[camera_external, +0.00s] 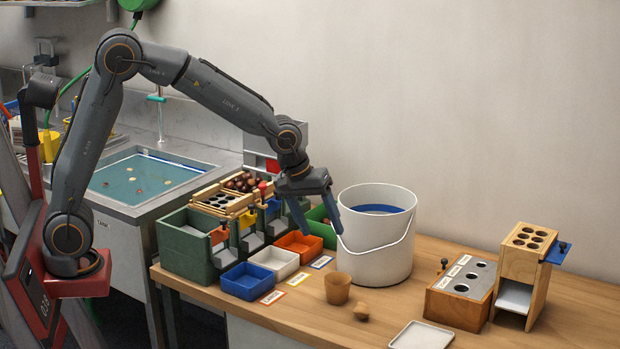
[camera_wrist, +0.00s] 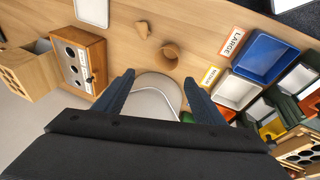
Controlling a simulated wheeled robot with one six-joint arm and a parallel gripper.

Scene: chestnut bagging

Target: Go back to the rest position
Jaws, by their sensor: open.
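My gripper (camera_external: 318,217) is open and empty. It hangs beside the upper left of the white bucket (camera_external: 376,262), above the trays, with one blue finger close to the bucket's rim. I cannot tell whether that finger touches it. In the wrist view my gripper's two fingers (camera_wrist: 157,98) stand apart, with the white bucket (camera_wrist: 155,90) between and below them. My arm reaches over from the left, bent at the elbow.
A brown cup (camera_external: 338,289) and a small wooden piece (camera_external: 362,311) stand in front of the bucket. Blue (camera_external: 246,281), white (camera_external: 275,262) and orange (camera_external: 299,246) trays sit left. A wooden box with holes (camera_external: 460,293) and a taller wooden stand (camera_external: 528,270) are right.

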